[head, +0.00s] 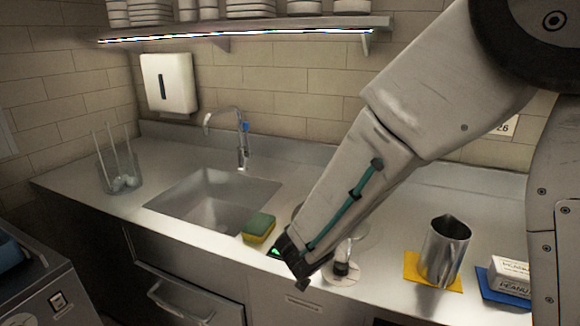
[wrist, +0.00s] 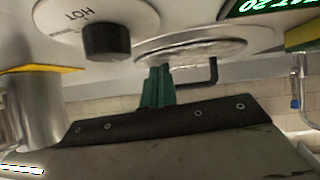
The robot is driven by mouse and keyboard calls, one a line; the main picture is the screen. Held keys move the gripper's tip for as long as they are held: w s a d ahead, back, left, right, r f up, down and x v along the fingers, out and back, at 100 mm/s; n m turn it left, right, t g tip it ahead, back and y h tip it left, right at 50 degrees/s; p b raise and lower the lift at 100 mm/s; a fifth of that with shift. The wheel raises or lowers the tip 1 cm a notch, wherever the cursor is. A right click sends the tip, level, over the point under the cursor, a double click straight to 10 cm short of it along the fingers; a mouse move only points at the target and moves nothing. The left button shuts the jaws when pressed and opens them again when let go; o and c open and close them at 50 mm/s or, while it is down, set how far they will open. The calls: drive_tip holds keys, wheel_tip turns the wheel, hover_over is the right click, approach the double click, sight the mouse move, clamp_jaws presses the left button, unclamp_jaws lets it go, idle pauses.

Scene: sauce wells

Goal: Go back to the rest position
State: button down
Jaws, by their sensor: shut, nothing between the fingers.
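My gripper (head: 297,268) is at the end of my arm, low over the front part of the steel counter, just right of the sponge. In the wrist view its teal fingers (wrist: 157,88) are shut with nothing between them. Beyond the fingertips is a round pale disc (wrist: 190,50), with a bent black piece (wrist: 212,74) beside it. A black knob (wrist: 106,42) on a white dial marked HOT is close by; the knob also shows in the head view (head: 341,268), right of my gripper. I cannot tell whether the fingers touch anything.
A yellow-green sponge (head: 259,227) lies between my gripper and the sink (head: 210,200). A steel pitcher (head: 446,250) stands on a yellow mat (head: 412,268), near a white box (head: 510,274) on a blue mat (head: 490,286). A glass jar (head: 119,172) is far left. A shelf (head: 240,30) with dishes hangs above.

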drive_tip(key=s+d+r+g+h, duration=0.1)
drive_tip(key=s+d+r+g, duration=0.2)
drive_tip(key=s+d+r, duration=0.5)
drive_tip(key=s+d+r+g+h, duration=0.1)
drive_tip(key=s+d+r+g, duration=0.2)
drive_tip(key=s+d, duration=0.45)
drive_tip(key=s+a+r+n+g+y, duration=0.1)
drive_tip(key=s+r+n+y, duration=0.1)
drive_tip(key=s, duration=0.5)
drive_tip(key=s+r+n+g+y, duration=0.1)
drive_tip(key=s+n+y, duration=0.2)
drive_tip(key=s+y, duration=0.2)
drive_tip(key=shift+s+a+r+y, duration=0.3)
drive_tip(key=shift+s+a+r, duration=0.05)
drive_tip(key=shift+s, duration=0.55)
